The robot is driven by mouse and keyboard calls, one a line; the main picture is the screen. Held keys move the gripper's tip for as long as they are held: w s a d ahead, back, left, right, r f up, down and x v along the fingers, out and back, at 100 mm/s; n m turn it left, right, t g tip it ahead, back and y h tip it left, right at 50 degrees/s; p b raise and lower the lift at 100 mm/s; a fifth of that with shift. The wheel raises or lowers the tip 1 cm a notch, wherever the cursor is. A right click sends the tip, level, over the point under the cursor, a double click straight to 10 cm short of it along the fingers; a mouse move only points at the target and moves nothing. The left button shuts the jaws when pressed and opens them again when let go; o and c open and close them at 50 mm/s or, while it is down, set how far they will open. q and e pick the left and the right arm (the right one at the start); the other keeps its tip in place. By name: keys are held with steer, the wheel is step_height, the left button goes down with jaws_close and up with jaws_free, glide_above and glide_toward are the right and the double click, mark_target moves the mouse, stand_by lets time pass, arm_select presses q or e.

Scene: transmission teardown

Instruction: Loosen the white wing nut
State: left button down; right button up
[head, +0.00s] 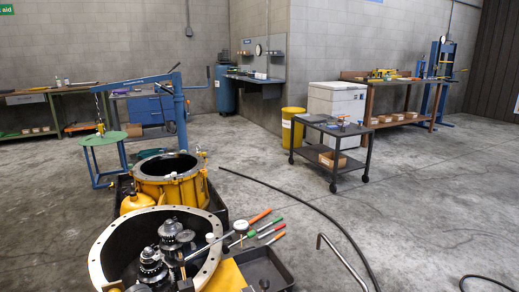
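I cannot clearly make out a white wing nut in the head view. A small pale knob (210,238) shows at the right inside of the round transmission housing (97,262), but it is too small to identify. The housing is dark inside with a light flange, stands at the bottom left, and holds metal gears (152,266). Its lower edge is cut off by the frame. Neither my left nor my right gripper is in view.
A yellow housing (172,186) stands behind the round one. Several colored-handled tools (264,228) lie at its right, above a dark tray (268,270). A black hose (310,208) crosses the floor. A dark cart (325,130) stands farther back. Open floor lies between.

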arm_select(q)
steer(key=shift+s+f, duration=0.15)
steer(key=shift+f, duration=0.25)
